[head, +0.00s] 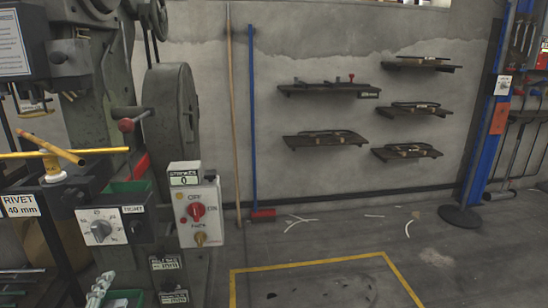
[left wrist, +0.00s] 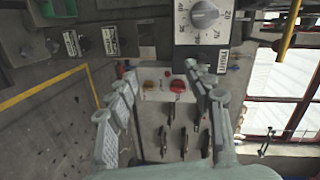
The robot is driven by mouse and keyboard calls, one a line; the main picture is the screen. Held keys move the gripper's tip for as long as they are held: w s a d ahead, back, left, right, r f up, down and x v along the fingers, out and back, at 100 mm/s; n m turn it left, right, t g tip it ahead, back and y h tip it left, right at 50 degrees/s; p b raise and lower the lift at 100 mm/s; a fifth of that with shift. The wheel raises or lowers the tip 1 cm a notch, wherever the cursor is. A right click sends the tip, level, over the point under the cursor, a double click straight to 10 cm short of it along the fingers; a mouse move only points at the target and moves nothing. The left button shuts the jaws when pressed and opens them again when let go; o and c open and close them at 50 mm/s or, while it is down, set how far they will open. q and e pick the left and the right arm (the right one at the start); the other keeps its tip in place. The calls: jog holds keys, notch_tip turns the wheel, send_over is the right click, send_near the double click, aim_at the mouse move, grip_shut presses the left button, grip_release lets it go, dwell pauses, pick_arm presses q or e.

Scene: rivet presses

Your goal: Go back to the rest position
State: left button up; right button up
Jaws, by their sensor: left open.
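My left gripper (head: 100,288) shows only as a small light-grey part at the lower left edge of the head view, in front of the press. In the left wrist view its two grey fingers (left wrist: 160,78) stand apart with nothing between them, so it is open and empty. Beyond the fingers is the control box (left wrist: 165,86) with a red knob and a yellow button. The same control box (head: 196,208) in the head view reads "STROKES 0" and hangs on the rivet press (head: 90,100). My right gripper is in neither view.
A dial box (head: 101,226) and yellow bars (head: 60,152) are close on the left. Wall shelves (head: 330,90) hold tools at the back. A blue post (head: 489,110) stands right. The floor inside the yellow line (head: 310,262) is mostly clear.

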pick_arm(q)
jog(key=s+f+n+g, duration=0.4)
jog(key=f+n+g, duration=0.1)
jog(key=f, duration=0.8)
jog(key=s+d+f+n+g+h, duration=0.2)
jog(key=s+d+f, duration=0.3)
jog(key=f, duration=0.4)
jog(key=s+d+f+n+g+h, duration=0.2)
jog(key=s+d+f+n+g, duration=0.1)
jog(key=s+f, duration=0.4)
notch_tip(320, 180, down, 2)
jog(key=shift+s+d+f+n+g, duration=0.2)
jog(key=shift+d+n+g, duration=0.2)
jog(key=shift+d+g, duration=0.65)
jog(key=shift+a, duration=0.25)
jog(key=shift+c, duration=0.4)
